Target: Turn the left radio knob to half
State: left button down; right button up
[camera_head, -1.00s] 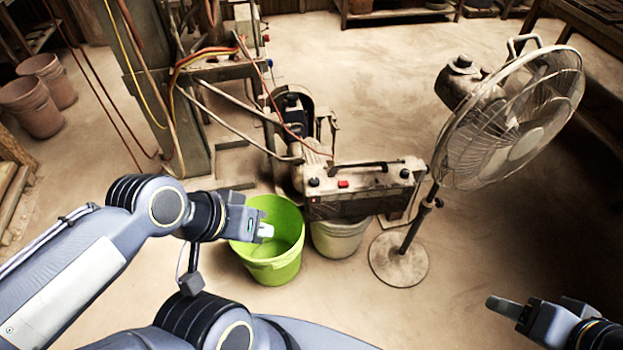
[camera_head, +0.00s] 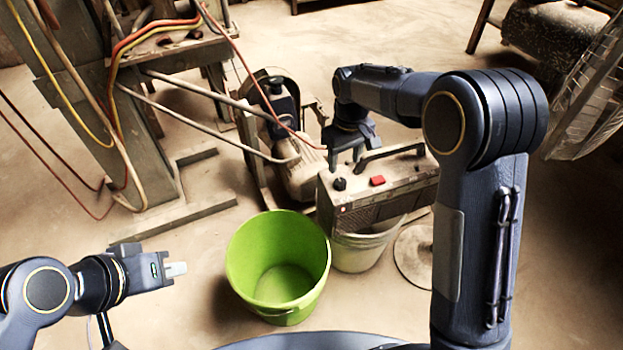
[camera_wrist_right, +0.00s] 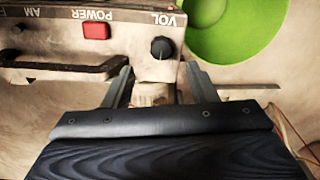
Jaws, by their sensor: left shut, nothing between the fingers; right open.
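The radio (camera_head: 365,193) is a dusty, worn box with a black carrying handle (camera_head: 392,153) and a red power button (camera_head: 377,181). Its left knob (camera_head: 339,184) is black, at the left end of the top. In the right wrist view the radio is upside down and this knob (camera_wrist_right: 161,47) sits beside the label "VOL". My right gripper (camera_wrist_right: 159,70) is open and empty, with the knob just beyond its fingertips, roughly centred between them. In the head view this gripper (camera_head: 345,157) points down at the radio's left end. My left gripper (camera_head: 177,269) is shut and empty, left of the green bucket.
The radio rests on a pale bucket (camera_head: 363,250). A bright green bucket (camera_head: 250,270) stands just left of it. A motor (camera_head: 302,173) and a machine frame with hoses stand behind. A fan (camera_head: 590,100) is at the right edge. Bare floor lies between the left gripper and the green bucket.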

aim_at(341, 181)
jog(key=f+b, duration=0.1)
jog(key=f, duration=0.3)
jog(key=f+b, duration=0.1)
jog(key=f, duration=0.3)
jog(key=shift+w+a+f, duration=0.1)
jog(key=shift+w+a, duration=0.05)
jog(key=shift+a, duration=0.05)
jog(key=c, duration=1)
